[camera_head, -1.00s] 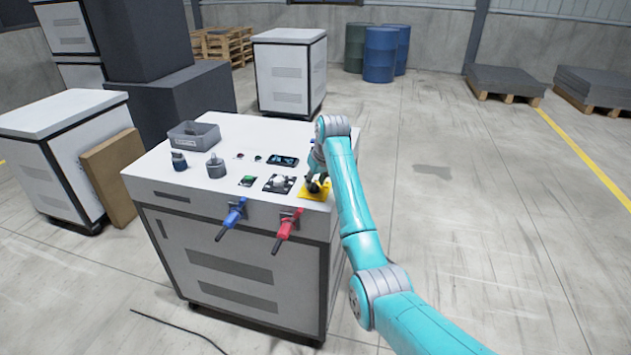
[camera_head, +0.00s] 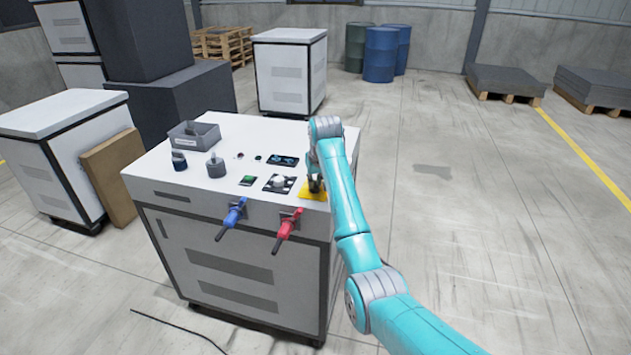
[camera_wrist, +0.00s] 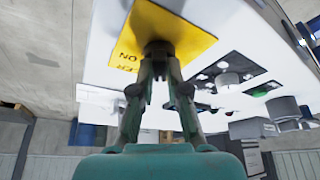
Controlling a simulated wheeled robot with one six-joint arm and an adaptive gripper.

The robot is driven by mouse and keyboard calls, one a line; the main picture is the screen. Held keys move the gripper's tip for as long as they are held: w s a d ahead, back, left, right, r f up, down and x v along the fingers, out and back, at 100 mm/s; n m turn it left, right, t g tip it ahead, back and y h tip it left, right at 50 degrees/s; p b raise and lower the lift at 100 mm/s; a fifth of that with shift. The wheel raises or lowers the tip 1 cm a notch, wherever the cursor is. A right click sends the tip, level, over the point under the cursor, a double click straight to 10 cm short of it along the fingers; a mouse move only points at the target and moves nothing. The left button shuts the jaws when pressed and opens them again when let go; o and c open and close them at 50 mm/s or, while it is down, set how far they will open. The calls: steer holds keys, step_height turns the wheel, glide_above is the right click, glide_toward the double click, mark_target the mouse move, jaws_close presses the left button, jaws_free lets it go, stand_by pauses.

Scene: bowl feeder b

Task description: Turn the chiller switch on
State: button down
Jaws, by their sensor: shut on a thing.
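The chiller switch is a dark round knob (camera_wrist: 159,48) on a yellow plate (camera_wrist: 196,44) at the right front corner of the white cabinet's top. Upside-down lettering including "ON" shows on the plate in the wrist view. The plate also shows in the head view (camera_head: 308,194). My gripper (camera_wrist: 159,72) is shut on the knob, with a finger on either side of it. In the head view, my gripper (camera_head: 316,184) stands over the plate and hides most of the knob. The knob's exact turn angle cannot be told.
Left of the yellow plate are a black-and-white panel with a pale knob (camera_head: 279,182) and a green button (camera_head: 248,180). Blue (camera_head: 232,214) and red (camera_head: 287,228) handles stick out from the front edge. A grey bin (camera_head: 194,135) stands at the back left.

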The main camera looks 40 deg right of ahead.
steer(key=m, duration=0.1)
steer(key=m+h, duration=0.1)
steer(key=m, duration=0.1)
steer(key=shift+w+a+m+g, duration=0.1)
steer(key=shift+a+m+g, duration=0.1)
steer(key=shift+m+g, duration=0.1)
steer(key=m, duration=0.2)
steer(key=m+g+h, duration=0.1)
steer(key=m, duration=0.1)
steer(key=shift+w+a+r+m, duration=0.1)
steer(key=shift+m, duration=0.2)
steer(key=m+g+h, duration=0.1)
steer(key=m, duration=0.2)
steer(key=shift+w+g, duration=0.15)
steer(key=shift+g, duration=0.25)
steer(key=shift+w+m+g, duration=0.1)
steer(key=shift+m+g, duration=0.5)
steer(key=shift+m, duration=1.4)
steer(key=c, duration=1.2)
jaws_free()
steer(key=shift+o, duration=0.2)
steer(key=v, duration=1.1)
steer(key=shift+w+r, duration=0.15)
steer(key=shift+r, duration=0.25)
